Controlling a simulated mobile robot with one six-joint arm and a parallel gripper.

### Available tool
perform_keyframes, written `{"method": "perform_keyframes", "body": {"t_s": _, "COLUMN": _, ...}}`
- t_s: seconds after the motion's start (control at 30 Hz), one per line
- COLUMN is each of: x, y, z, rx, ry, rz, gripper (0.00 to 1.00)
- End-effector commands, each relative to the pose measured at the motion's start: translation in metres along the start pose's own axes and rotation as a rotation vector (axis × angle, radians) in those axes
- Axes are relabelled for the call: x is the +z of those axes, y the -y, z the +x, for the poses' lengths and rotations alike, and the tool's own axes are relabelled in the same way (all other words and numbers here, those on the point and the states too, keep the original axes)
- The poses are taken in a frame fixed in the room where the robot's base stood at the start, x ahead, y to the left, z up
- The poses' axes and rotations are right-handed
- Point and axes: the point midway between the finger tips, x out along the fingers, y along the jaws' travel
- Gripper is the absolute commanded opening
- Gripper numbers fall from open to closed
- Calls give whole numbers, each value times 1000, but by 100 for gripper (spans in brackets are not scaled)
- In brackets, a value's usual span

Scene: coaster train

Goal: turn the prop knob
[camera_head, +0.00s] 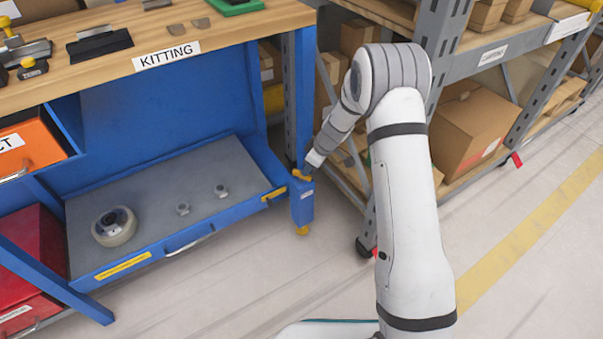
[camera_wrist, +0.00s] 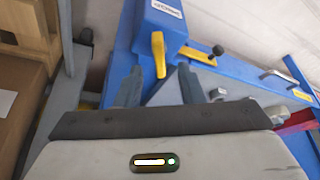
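The prop knob appears to be the yellow lever-shaped handle (camera_wrist: 158,52) on the blue prop post (camera_wrist: 160,22). In the head view the yellow handle (camera_head: 301,175) shows at the top of the short blue post (camera_head: 302,205), by the drawer's right front corner. My gripper (camera_wrist: 160,82) is open, with its two dark fingers apart. The handle's lower end shows in line with the gap between the fingertips, with nothing visibly gripped. I cannot tell whether either finger touches it. In the head view my gripper (camera_head: 317,157) is just above the handle, its fingers hard to make out.
The pulled-out drawer (camera_head: 150,185) holds a tape roll (camera_head: 114,226) and two small nuts. A black knob (camera_wrist: 218,50) sits on a yellow piece beside the post. A grey shelf rack (camera_head: 437,40) with cardboard boxes (camera_head: 470,125) stands close on the right. Floor in front is clear.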

Motion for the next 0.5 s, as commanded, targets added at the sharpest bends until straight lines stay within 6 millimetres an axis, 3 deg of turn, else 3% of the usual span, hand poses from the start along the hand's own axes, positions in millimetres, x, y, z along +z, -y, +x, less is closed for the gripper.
{"method": "perform_keyframes", "body": {"t_s": 0.03, "x": 1, "y": 0, "z": 12, "rx": -1, "ry": 1, "rz": -1, "gripper": 35}}
{"method": "perform_keyframes", "body": {"t_s": 0.2, "x": 0, "y": 0, "z": 33, "rx": -1, "ry": 0, "rz": 0, "gripper": 35}}
{"method": "perform_keyframes", "body": {"t_s": 0.5, "x": 0, "y": 1, "z": 42, "rx": 0, "ry": 0, "rz": 0, "gripper": 35}}
